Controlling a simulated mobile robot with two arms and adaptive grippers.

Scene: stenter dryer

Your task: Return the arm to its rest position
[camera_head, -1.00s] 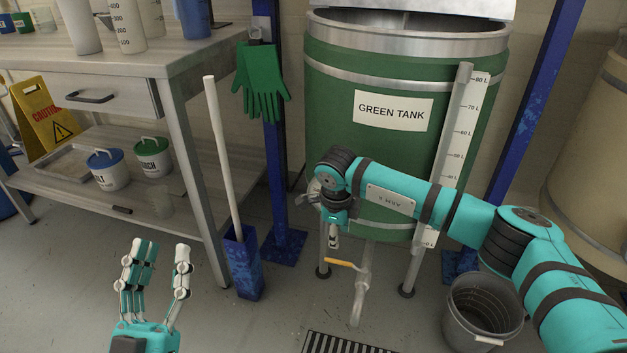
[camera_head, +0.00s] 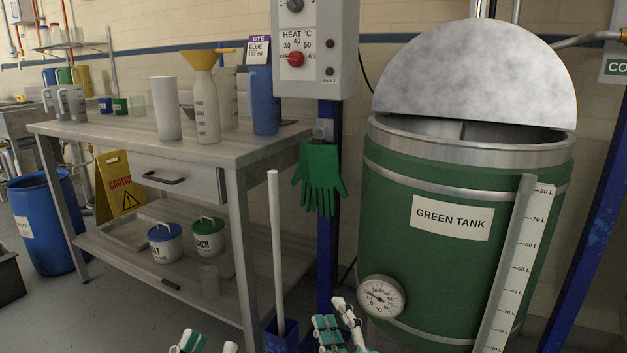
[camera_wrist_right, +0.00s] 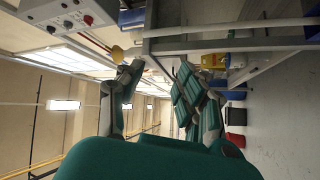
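My right gripper (camera_head: 338,326) shows at the bottom middle of the head view, in front of the blue post and beside the green tank (camera_head: 400,255). In the right wrist view its fingers (camera_wrist_right: 155,90) are spread apart, with nothing between them. Only the fingertips of my left gripper (camera_head: 208,344) show at the bottom edge of the head view, apart from each other with nothing seen between them. Most of both arms is out of view.
A metal workbench (camera_head: 200,152) with jugs and a funnel bottle (camera_head: 206,105) stands at the left. A white pole (camera_head: 277,245) rises from a blue holder (camera_head: 282,335) near my right gripper. A dial thermometer (camera_head: 381,297) sticks out from the tank.

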